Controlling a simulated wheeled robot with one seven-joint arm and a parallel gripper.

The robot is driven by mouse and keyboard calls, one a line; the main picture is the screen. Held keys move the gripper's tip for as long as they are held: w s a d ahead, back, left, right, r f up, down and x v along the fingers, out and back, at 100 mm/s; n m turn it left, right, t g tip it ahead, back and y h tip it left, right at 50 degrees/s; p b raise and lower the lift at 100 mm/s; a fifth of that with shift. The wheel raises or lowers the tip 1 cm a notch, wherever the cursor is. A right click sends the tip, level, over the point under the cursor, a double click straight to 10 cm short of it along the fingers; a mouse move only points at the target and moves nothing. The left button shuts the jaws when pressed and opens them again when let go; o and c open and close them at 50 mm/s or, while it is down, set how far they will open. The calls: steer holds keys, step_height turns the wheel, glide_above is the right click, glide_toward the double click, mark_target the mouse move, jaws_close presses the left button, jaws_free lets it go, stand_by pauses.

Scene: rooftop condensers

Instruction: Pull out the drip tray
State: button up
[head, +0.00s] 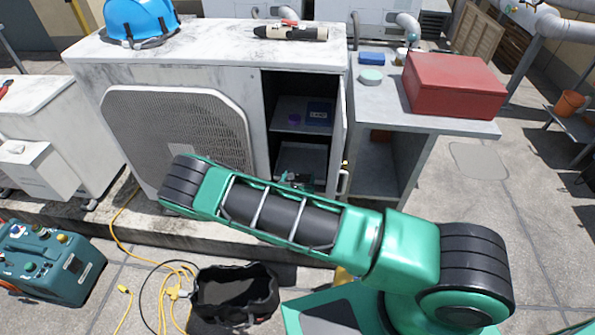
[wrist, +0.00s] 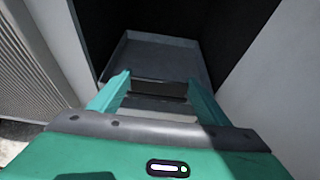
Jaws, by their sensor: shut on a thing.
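The drip tray (wrist: 155,52) is a shallow grey tray inside the dark lower bay of the open condenser cabinet. The exact grip is hard to make out. In the head view my gripper (head: 294,181) is small at the bottom of the opening, partly hidden by my arm. The tray's front is mostly hidden there.
The shelf above holds a blue box (head: 319,114) and a purple item (head: 294,118). The cabinet door (head: 343,135) stands open at the right. A side table (head: 440,122) carries a red toolbox (head: 453,85). A black bag (head: 236,293) and yellow cable (head: 123,240) lie on the floor.

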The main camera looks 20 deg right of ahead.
steer(key=s+a, duration=0.4)
steer(key=s, duration=0.5)
steer(key=shift+a, duration=0.2)
steer(key=o, duration=1.5)
steer(key=shift+s+d, duration=0.1)
